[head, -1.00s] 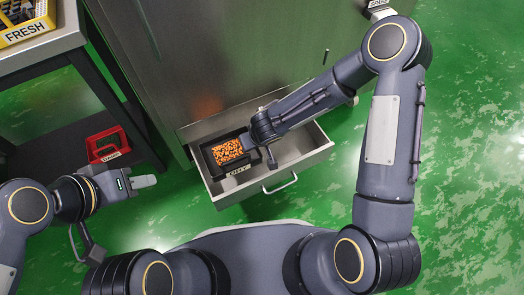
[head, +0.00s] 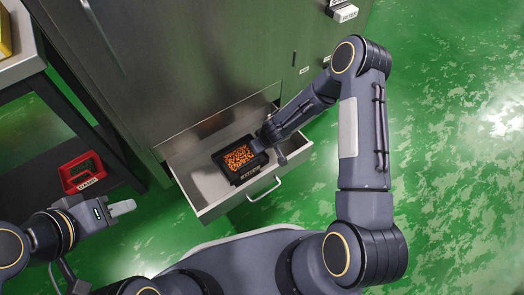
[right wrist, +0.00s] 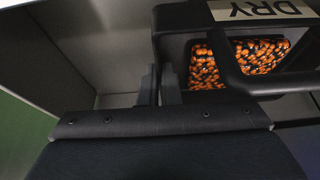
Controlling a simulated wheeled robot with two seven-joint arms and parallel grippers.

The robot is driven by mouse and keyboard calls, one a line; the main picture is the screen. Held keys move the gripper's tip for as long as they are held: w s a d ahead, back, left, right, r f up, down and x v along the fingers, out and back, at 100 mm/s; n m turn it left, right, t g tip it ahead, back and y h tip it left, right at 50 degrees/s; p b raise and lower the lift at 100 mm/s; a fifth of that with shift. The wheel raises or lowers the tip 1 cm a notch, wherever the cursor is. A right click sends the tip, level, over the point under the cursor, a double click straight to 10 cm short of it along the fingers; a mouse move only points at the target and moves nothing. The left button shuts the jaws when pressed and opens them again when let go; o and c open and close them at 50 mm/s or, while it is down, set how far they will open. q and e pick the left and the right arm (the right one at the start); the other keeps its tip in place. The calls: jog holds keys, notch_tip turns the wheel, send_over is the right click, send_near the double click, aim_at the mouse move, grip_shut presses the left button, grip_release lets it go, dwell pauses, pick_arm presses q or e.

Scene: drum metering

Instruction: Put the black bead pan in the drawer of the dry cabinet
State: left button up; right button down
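The black bead pan (head: 238,160), filled with orange and black beads, is inside the open drawer (head: 209,203) of the steel dry cabinet (head: 190,60). It looks level; whether its base touches the drawer floor I cannot tell. My right gripper (head: 264,143) reaches in from the right. In the right wrist view its two grey fingers (right wrist: 160,86) are close together on either side of the side wall of the pan (right wrist: 172,45), which bears a DRY label. My left gripper (head: 122,208) is away to the left, empty; its finger gap is hard to see.
A red labelled holder (head: 83,172) is at the left, by the lower part of a dark-legged bench (head: 20,62). A yellow bin (head: 4,36) is at the upper left edge. The drawer handle (head: 264,190) faces me. Green floor lies open at the right.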

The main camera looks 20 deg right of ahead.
jog(key=shift+w+d+f+b, duration=0.15)
jog(key=shift+f+b, duration=0.45)
jog(key=shift+f, duration=1.15)
jog(key=shift+f, duration=0.15)
jog(key=c, duration=1.6)
grip_release()
jog(key=shift+d, duration=0.1)
jog(key=shift+c, duration=0.2)
